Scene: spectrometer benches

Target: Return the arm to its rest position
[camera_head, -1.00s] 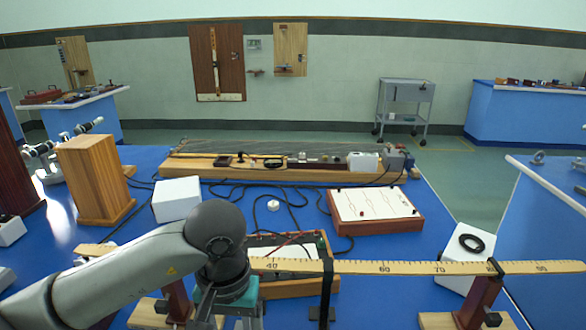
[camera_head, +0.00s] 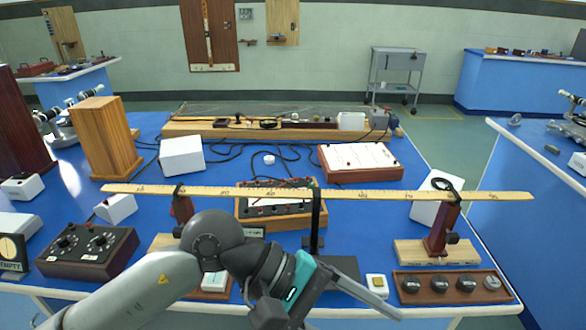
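My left arm (camera_head: 150,285) comes in from the lower left, grey-white with a dark wrist joint. Its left gripper (camera_head: 328,308) has a teal band at its base and is low in the picture at the bench's near edge. Its two fingers look spread apart with nothing between them, though the lower one is partly cut off by the frame. The gripper is in front of the long wooden metre rule (camera_head: 400,194) and apart from it. My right gripper is not in view.
The rule lies across wooden stands, one at right (camera_head: 440,230). A tray of dark weights (camera_head: 452,302) is right of the gripper, and a dial box (camera_head: 88,268) is at left. A wooden block (camera_head: 105,140) stands farther back. Blue bench top shows between items.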

